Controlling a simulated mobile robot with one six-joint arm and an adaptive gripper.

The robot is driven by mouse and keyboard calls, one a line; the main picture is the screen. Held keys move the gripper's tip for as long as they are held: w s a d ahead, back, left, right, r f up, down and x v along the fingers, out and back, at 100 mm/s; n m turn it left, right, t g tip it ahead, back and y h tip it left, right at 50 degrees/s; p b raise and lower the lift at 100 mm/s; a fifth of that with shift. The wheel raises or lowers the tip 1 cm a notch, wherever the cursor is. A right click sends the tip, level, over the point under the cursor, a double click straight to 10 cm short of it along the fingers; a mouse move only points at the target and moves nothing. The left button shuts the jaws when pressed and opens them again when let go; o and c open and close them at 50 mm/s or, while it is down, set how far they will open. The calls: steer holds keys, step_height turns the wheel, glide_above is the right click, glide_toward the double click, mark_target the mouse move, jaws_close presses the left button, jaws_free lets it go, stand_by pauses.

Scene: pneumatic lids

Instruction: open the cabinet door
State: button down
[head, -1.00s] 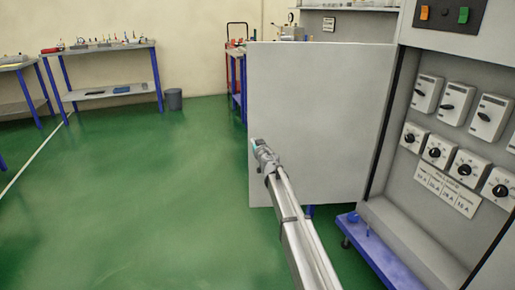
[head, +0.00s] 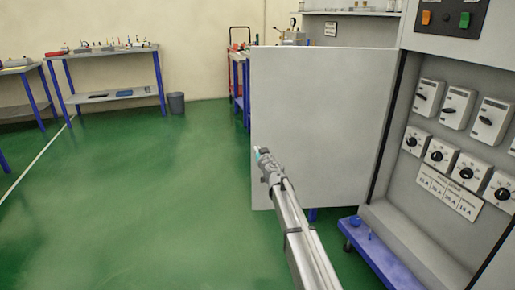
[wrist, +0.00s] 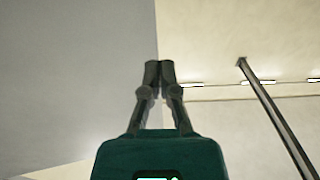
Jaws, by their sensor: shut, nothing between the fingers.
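The cabinet door (head: 325,115) is a flat, pale grey panel standing swung open to the left of the cabinet (head: 400,190), whose inside is exposed. My gripper (head: 261,153) is near the door's outer left edge, at about mid-height, and overlaps the panel in the head view. In the wrist view my gripper (wrist: 159,68) has its fingertips together, with nothing between them, in line with the edge of the grey door (wrist: 75,80). I cannot tell whether the fingers touch the door. No handle shows on the visible face.
Switches and dials (head: 440,152) line the cabinet's inside. A low blue platform (head: 385,258) stands at its foot. Workbenches (head: 105,92) and a grey bin (head: 176,103) are along the back wall. The green floor (head: 150,200) to the left is clear.

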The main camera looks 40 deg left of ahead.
steer(key=s+d, duration=0.5)
steer(key=s, duration=0.2)
steer(key=shift+d, duration=0.35)
